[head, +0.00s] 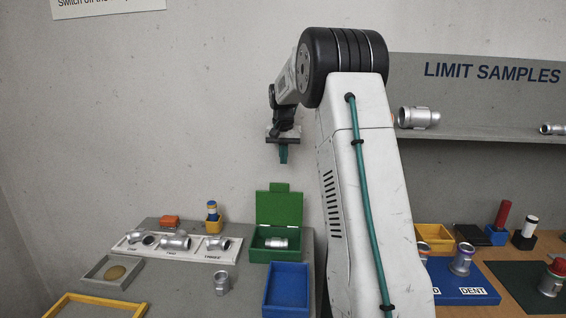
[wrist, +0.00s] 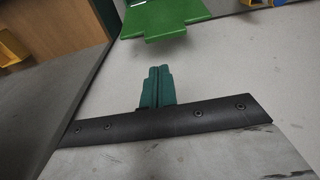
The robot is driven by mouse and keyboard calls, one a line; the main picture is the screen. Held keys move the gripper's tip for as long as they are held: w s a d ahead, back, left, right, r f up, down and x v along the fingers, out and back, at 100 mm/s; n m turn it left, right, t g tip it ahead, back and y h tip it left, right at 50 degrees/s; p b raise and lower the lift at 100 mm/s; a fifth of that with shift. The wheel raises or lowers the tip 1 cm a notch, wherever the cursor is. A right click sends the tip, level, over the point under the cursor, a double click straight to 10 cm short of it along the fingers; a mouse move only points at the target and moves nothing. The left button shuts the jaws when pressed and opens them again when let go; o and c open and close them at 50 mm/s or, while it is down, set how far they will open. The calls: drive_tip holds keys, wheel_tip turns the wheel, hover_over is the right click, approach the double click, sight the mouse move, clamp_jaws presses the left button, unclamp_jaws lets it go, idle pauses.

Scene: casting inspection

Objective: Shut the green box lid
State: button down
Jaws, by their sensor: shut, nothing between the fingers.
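The green box (head: 275,254) stands on the grey table at the left in the head view. Its lid (head: 279,208) is open and stands upright at the back, with a small tab on its top edge. A silver pipe casting (head: 277,243) lies inside the box. In the wrist view the green lid (wrist: 165,18) shows at the top. My gripper (head: 283,160) has teal fingers, is shut and empty, and hangs in the air above the lid, apart from it. Its fingers also show in the wrist view (wrist: 157,85).
A blue tray (head: 287,290) stands in front of the green box. A white board with several castings (head: 174,242) lies to its left, with a lone casting (head: 222,283) nearby. A shelf (head: 480,130) and a wooden table with blue stands are at the right.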

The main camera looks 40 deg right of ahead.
drive_tip(key=f, duration=0.8)
drive_tip(key=shift+w+d, duration=0.35)
drive_tip(key=shift+w, duration=0.05)
drive_tip(key=shift+s, duration=0.1)
